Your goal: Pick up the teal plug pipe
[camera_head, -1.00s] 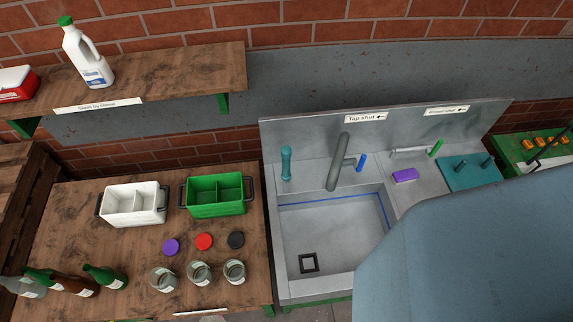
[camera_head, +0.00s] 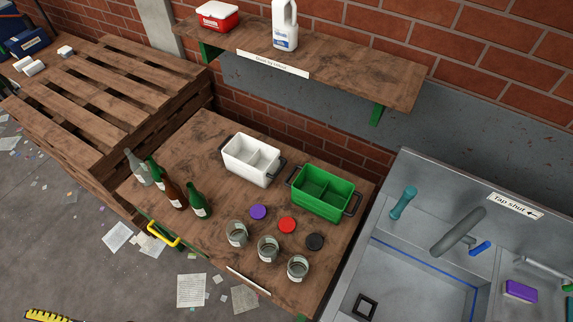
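The teal plug pipe (camera_head: 402,203) stands upright on the back left ledge of the metal sink (camera_head: 418,283). It is a short rod with a thicker top, and it leans a little in the picture. The grey tap (camera_head: 458,232) is to its right, over the basin. A small dark square (camera_head: 365,306) lies on the basin floor. My gripper is not in view, so I cannot see whether it is open or shut.
Left of the sink, a wooden table holds a white bin (camera_head: 252,160), a green bin (camera_head: 323,191), several bottles, three jars and three lids. A shelf (camera_head: 350,68) with a milk jug (camera_head: 285,25) hangs above. Papers litter the floor.

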